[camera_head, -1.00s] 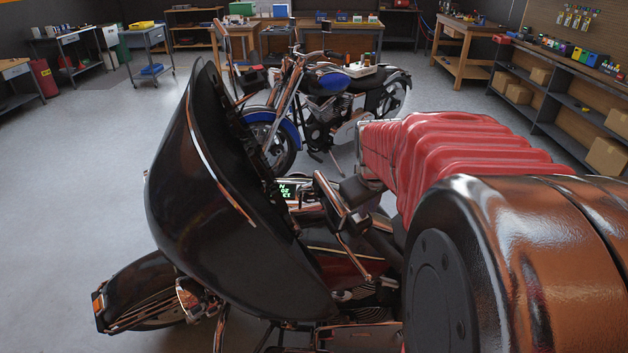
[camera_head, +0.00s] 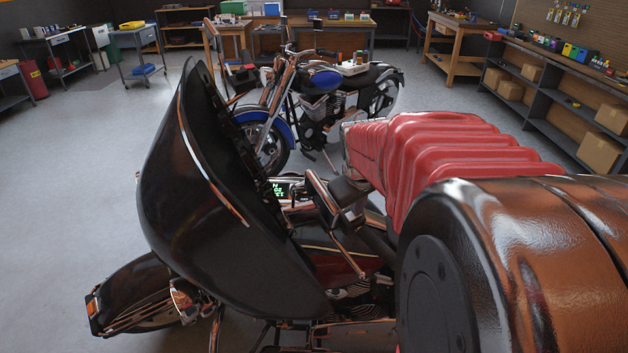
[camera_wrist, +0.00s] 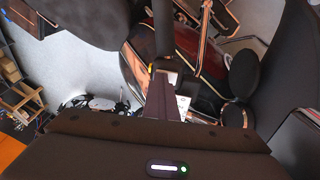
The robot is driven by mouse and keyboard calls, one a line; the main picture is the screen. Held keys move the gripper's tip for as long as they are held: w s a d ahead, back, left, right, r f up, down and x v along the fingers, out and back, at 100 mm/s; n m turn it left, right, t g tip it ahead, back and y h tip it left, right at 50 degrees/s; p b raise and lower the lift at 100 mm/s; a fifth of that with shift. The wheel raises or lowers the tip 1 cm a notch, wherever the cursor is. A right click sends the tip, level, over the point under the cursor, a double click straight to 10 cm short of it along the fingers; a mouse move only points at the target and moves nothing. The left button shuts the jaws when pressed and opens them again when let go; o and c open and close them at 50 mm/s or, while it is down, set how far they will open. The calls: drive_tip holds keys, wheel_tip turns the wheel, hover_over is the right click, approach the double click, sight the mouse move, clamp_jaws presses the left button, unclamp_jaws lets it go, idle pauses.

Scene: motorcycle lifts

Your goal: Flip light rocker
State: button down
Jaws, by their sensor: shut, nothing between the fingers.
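The near motorcycle's black fairing (camera_head: 195,200) fills the left middle of the head view, with a lit green display (camera_head: 283,189) behind it. A handlebar control (camera_head: 333,198) shows right of the display. In the wrist view my gripper (camera_wrist: 161,84) points at the handlebar area with its fingers together and nothing visible between them. A dark handlebar grip (camera_wrist: 164,18) lies beyond the tips. A small pale panel with marks (camera_wrist: 183,103) shows just right of the fingers. I cannot make out the light rocker; the fingers may cover it.
The motorcycle's dark red tank (camera_head: 335,268) and its chrome parts lie close below the arm. A blue motorcycle (camera_head: 325,80) stands behind. A shelf bench (camera_head: 560,85) lines the right wall. Grey floor (camera_head: 75,190) is clear at left.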

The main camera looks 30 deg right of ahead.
drive_tip(key=shift+a+f, duration=0.5)
drive_tip(key=shift+f, duration=0.15)
drive_tip(key=shift+w+r, duration=0.1)
drive_tip(key=shift+r, duration=0.4)
drive_tip(key=d+v, duration=0.1)
drive_tip(key=v, duration=1.3)
drive_tip(key=shift+d+r, duration=0.2)
drive_tip(key=shift+d, duration=0.05)
drive_tip(key=shift+a, duration=0.2)
